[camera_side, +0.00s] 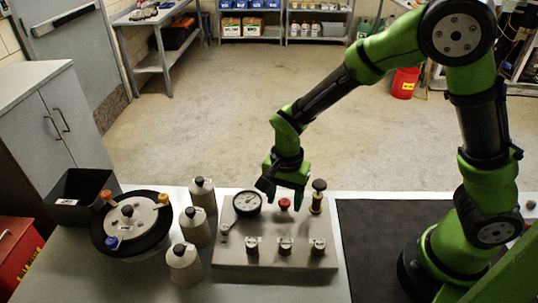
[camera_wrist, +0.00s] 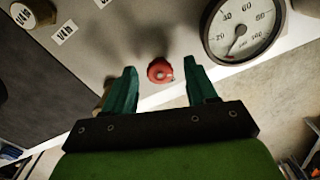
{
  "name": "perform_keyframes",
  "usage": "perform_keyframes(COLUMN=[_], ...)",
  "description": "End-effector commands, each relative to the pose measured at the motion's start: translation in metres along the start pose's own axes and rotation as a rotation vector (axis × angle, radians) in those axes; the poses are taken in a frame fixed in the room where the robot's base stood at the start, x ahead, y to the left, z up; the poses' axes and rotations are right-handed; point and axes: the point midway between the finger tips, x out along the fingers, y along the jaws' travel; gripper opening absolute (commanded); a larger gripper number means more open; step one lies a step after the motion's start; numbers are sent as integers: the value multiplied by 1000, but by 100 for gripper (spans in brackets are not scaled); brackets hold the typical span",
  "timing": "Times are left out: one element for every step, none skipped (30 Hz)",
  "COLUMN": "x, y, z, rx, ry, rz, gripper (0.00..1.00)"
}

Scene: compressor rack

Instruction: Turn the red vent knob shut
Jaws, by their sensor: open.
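The red vent knob (camera_side: 284,204) stands on the back part of the grey panel (camera_side: 228,262), between the round gauge and a black-topped fitting. In the wrist view the red knob (camera_wrist: 160,71) lies between and just beyond my two green fingertips, with a gap on each side. My gripper (camera_side: 285,190) is open and points down above the knob in the side view. In the wrist view my gripper (camera_wrist: 160,78) holds nothing. I cannot tell the knob's turn position.
The round gauge (camera_side: 247,203) stands left of the knob, and a black-topped fitting (camera_side: 318,196) stands close on its right. Several labelled valves (camera_side: 285,246) line the panel's front. Grey bottles (camera_side: 194,228) and a round plate with coloured knobs (camera_side: 131,222) stand further left.

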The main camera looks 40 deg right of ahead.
Motion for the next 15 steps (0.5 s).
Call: perform_keyframes(x=[0, -2, -4, -6, -9, -15, -20, -26, -35, -42, -49, -59, -67, -74, -84], y=[0, 0, 0, -1, -1, -1, -1, -1, -1, -2, -2, -1, -2, -2, -1], z=[0, 0, 0, 0, 1, 1, 1, 1, 1, 0, 0, 0, 0, 0, 0], rx=[-1, -1, -1, -2, -2, -3, -2, -3, -1, -2, -1, -1, -1, -1, -1], ry=[0, 0, 0, 0, -1, 0, -1, -1, -1, -1, -1, -1, 0, -1, -1], rz=[0, -1, -2, -3, -3, -4, -5, -6, -7, -7, -8, -8, -9, -9, -8], gripper=[57, 57, 57, 57, 57, 57, 57, 57, 57, 57, 57, 57, 57, 57, 57])
